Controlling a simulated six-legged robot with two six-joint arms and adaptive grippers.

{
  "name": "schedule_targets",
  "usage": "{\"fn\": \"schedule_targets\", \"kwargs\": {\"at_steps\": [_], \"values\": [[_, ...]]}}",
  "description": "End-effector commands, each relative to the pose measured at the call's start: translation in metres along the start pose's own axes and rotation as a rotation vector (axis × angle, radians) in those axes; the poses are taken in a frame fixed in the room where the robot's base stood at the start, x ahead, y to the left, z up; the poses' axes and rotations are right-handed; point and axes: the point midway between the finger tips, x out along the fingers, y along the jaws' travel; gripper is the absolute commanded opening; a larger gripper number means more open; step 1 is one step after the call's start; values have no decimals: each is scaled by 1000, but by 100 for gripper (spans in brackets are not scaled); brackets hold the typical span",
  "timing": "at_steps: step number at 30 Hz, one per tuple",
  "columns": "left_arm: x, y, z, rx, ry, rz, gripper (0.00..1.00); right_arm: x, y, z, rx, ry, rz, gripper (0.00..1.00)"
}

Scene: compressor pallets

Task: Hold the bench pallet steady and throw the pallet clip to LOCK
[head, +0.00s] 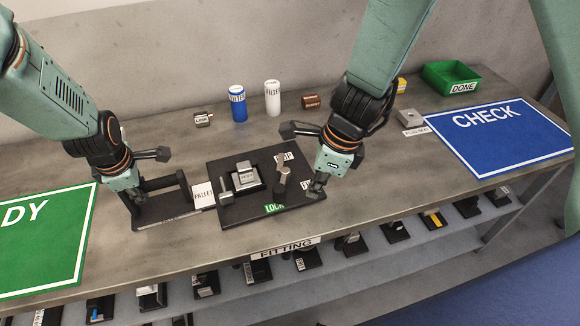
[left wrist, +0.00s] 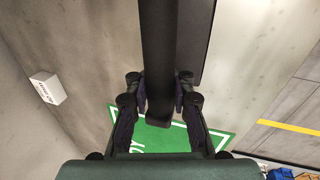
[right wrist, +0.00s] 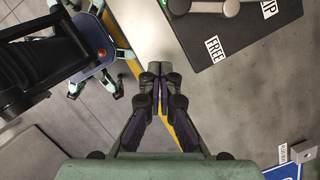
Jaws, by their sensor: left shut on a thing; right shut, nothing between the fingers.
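The bench pallet (head: 232,210) is a dark plate on the bench with a grey fitting (head: 246,177) on it. The pallet clip (head: 281,176) is a grey lever on its right half, near the green LOCK label (head: 274,208); part of it shows at the top of the right wrist view (right wrist: 228,8). The FREE label (right wrist: 213,48) is mostly hidden in the head view. My left gripper (head: 134,203) is shut on the black handle frame (head: 178,186) at the pallet's left; the bar (left wrist: 158,60) passes between its fingers. My right gripper (head: 316,193) is shut and empty by the pallet's right edge, apart from the clip.
Blue (head: 238,104) and white (head: 272,98) filters and a brown cylinder (head: 311,101) stand behind the pallet. A green DONE bin (head: 450,76) and blue CHECK mat (head: 497,140) lie right, a green mat (head: 50,240) left. A shelf of parts (head: 330,262) runs below the bench's front edge.

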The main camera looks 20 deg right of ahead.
Motion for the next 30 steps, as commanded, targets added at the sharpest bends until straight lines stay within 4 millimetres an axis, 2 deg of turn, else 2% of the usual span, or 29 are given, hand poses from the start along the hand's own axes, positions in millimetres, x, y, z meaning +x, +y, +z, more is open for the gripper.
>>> {"fn": "schedule_targets", "kwargs": {"at_steps": [6, 12, 30], "values": [[-1, 2, 0, -2, -1, 5, 0, -31, 2, 0, 0, -1, -2, 0], [-1, 2, 0, -2, -1, 5, 0, -49, 3, 1, 1, -2, 0, 0], [-2, 3, 0, -2, -1, 6, 0, -54, 3, 0, 1, 1, 1, 0]]}}
